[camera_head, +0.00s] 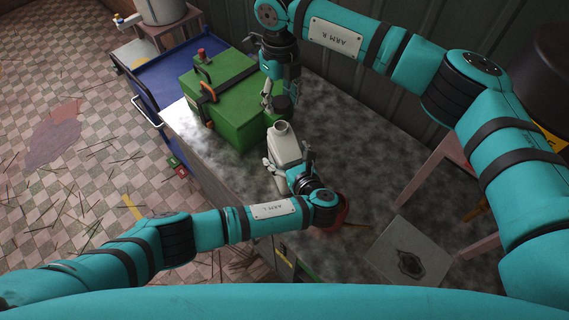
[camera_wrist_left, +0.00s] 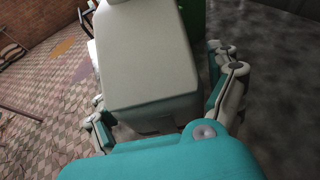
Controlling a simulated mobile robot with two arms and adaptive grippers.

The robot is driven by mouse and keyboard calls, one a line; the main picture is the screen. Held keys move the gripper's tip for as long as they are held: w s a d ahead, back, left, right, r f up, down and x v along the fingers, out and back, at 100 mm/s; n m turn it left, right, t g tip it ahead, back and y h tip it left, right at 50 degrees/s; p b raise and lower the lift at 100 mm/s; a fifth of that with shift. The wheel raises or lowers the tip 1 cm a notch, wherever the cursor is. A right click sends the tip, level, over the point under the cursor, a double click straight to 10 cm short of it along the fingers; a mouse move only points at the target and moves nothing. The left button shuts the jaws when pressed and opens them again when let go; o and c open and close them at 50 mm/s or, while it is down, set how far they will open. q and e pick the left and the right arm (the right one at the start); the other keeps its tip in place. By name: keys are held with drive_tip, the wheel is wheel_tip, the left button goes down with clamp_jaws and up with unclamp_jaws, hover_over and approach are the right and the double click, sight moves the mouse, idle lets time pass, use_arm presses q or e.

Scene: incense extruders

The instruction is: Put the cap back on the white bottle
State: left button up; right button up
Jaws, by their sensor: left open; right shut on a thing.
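The white bottle (camera_head: 286,146) is on or just above the grey worktop, in front of the green box. Its neck is bare and its open mouth faces up. My left gripper (camera_head: 287,168) is open around the bottle's lower body. In the left wrist view the bottle (camera_wrist_left: 148,55) fills the space between the spread fingers of the left gripper (camera_wrist_left: 165,105); I cannot tell whether they touch it. My right gripper (camera_head: 272,97) is shut on a small dark round thing (camera_head: 283,104), apparently the cap, just above the bottle's mouth and apart from it. The fingers partly hide it.
The green box (camera_head: 236,104) with a dark strap and orange handle stands close behind and left of the bottle. A blue cart (camera_head: 163,82) is beside the worktop. The worktop (camera_head: 375,140) right of the bottle is clear.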

use_arm(q)
drive_tip(key=c, duration=1.7)
